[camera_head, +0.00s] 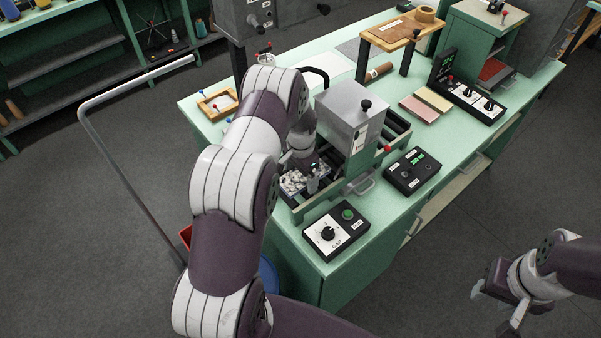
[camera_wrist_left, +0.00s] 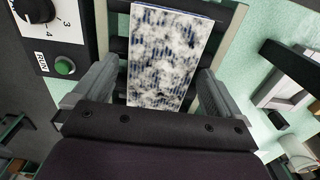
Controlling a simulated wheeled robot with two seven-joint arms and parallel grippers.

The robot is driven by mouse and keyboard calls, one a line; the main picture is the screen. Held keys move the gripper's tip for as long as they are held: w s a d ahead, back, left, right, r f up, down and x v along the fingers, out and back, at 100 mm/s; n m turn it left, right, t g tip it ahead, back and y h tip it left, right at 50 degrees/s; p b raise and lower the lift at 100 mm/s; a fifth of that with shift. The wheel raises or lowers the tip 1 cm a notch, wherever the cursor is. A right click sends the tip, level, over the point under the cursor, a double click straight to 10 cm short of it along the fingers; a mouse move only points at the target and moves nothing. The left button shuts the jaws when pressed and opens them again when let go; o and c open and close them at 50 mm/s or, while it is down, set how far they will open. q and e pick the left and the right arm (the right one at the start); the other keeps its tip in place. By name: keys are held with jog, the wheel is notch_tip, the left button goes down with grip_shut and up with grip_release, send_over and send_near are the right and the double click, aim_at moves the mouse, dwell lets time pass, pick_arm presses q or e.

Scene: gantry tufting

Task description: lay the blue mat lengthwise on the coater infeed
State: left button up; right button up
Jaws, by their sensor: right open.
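The mat (camera_wrist_left: 163,55), white and speckled with dark blue, lies on the black rollers of the coater infeed (camera_wrist_left: 117,47). Its long side runs roughly along the side rails, slightly skewed. In the head view, the mat (camera_head: 292,183) shows on the infeed (camera_head: 300,211), partly covered by my left gripper (camera_head: 307,178). In the left wrist view, my left gripper (camera_wrist_left: 160,88) is open, one finger on each side of the mat's near end, with small gaps visible. My right gripper (camera_head: 493,308) is open and empty over the floor at the lower right.
The grey coater housing (camera_head: 350,115) stands just behind the infeed. A dial box (camera_head: 336,232) with a green button sits in front, and a button box (camera_head: 412,172) to the right. A bent metal rail (camera_head: 120,165) rises at the left. A wooden stand (camera_head: 402,32) is farther back.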

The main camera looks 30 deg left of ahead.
aim_at(301, 176)
pick_arm(q)
jog(key=shift+r, duration=0.3)
notch_tip(301, 176, up, 4)
jog(key=shift+w+r+b, duration=0.1)
jog(key=shift+r+b, duration=0.15)
jog(key=shift+b, duration=0.95)
notch_tip(301, 176, up, 7)
jog(key=b, duration=0.2)
jog(key=s+d+r+n, duration=0.1)
jog(key=s+d+n, duration=0.1)
jog(key=s+d, duration=0.4)
jog(key=s+d+r+n+t, duration=0.1)
jog(key=s+d, duration=0.5)
jog(key=s, duration=0.8)
jog(key=shift+s+r+n, duration=0.15)
jog(key=shift+r+n, duration=0.5)
jog(key=shift+n, duration=0.05)
